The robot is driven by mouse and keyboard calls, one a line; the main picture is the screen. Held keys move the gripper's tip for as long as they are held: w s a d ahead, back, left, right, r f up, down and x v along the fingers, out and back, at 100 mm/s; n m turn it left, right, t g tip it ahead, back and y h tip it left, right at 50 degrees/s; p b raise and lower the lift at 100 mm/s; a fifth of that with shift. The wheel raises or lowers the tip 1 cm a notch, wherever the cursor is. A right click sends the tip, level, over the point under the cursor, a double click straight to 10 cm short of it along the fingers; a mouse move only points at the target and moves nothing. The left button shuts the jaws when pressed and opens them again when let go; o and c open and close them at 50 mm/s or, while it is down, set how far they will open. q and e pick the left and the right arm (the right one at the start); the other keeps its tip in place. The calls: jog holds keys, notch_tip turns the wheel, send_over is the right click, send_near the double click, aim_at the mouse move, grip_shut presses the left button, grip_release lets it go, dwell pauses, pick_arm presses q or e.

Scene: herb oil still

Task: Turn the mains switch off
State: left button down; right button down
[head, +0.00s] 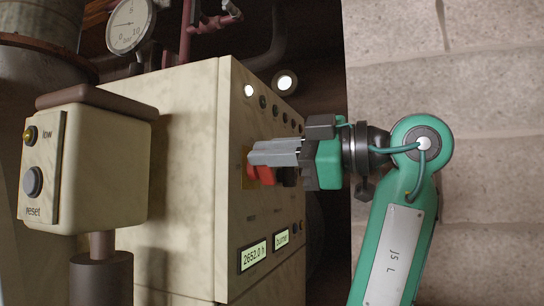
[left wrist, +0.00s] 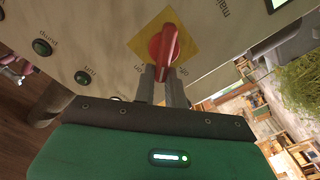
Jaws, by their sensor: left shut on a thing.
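The mains switch is a red rotary handle (left wrist: 164,46) on a yellow plate (left wrist: 186,46) on the cream panel. Its red part also shows in the head view (head: 264,174), partly hidden by my fingers. My left gripper (head: 256,156) reaches the panel from the right and is shut on the handle. In the left wrist view the grey fingertips (left wrist: 162,74) lie on both sides of the handle's lower end. The handle stands nearly in line with the fingers, slightly tilted. My right gripper is not in view.
The cream cabinet (head: 185,200) carries lit displays (head: 254,255) and a row of small lamps and buttons. Green pump (left wrist: 42,47) and run (left wrist: 82,77) buttons sit near the switch. A reset box (head: 105,165) and a pressure gauge (head: 128,24) stand at left.

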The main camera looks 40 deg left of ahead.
pick_arm(q)
jog(key=n, duration=0.3)
jog(key=f+n+b, duration=0.1)
jog(key=shift+s+d+n, duration=0.1)
jog(key=shift+s+n, duration=0.2)
jog(key=shift+s, duration=0.05)
jog(key=n, duration=0.2)
jog(key=shift+s+f+n+b, duration=0.1)
jog(key=shift+f+n+b, duration=0.2)
jog(key=shift+b, duration=0.05)
jog(key=shift+f+n+b, duration=0.15)
jog(key=shift+f+n, duration=0.05)
jog(key=shift+n, duration=0.6)
jog(key=shift+f+n+b, duration=0.15)
jog(key=shift+n, duration=0.65)
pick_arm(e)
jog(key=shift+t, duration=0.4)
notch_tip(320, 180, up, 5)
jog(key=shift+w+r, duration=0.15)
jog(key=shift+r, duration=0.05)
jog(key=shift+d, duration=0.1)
pick_arm(q)
jog(key=c, duration=1.5)
grip_release()
jog(key=shift+o, duration=0.2)
jog(key=shift+d, duration=0.1)
